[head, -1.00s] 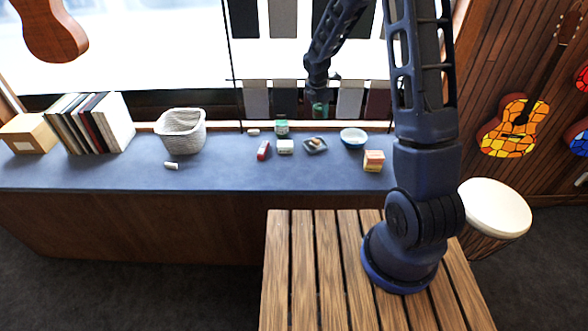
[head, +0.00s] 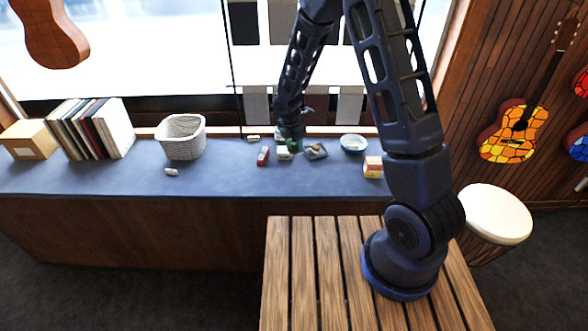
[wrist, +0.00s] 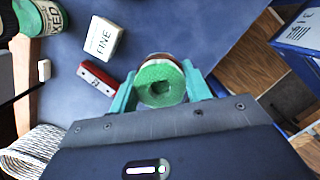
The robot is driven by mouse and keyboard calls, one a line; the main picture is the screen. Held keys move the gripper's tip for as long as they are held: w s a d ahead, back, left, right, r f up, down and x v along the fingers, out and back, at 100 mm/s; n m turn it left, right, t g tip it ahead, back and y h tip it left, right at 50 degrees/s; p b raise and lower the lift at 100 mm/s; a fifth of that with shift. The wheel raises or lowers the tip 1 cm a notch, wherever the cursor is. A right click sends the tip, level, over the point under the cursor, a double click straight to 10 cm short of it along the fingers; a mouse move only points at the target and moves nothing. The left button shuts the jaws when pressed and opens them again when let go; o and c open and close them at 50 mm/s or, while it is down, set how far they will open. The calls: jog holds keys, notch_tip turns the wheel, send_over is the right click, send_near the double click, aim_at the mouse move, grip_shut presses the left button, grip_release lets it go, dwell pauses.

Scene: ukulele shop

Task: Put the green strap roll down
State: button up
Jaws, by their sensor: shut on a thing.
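The green strap roll (wrist: 148,74) is a round disc with a hole in its middle. It sits between the teal fingers of my gripper (wrist: 159,78), which is shut on it. In the head view my gripper (head: 291,144) is low over the blue counter (head: 225,172), among the small items, and mostly hides the roll. I cannot tell whether the roll touches the counter. In the wrist view a brownish rounded edge shows just behind the roll, and I cannot tell what it belongs to.
Near the gripper are a red block (wrist: 97,78), a white box marked FINE (wrist: 102,38) and a green jar (wrist: 26,48). A small tray (head: 317,153), a bowl (head: 353,144) and an orange box (head: 373,168) lie right.

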aim_at(295, 173)
notch_tip(295, 173, down, 13)
jog(key=shift+r, duration=0.1)
dwell(0.6)
jog(key=o, duration=1)
jog(key=shift+o, duration=0.2)
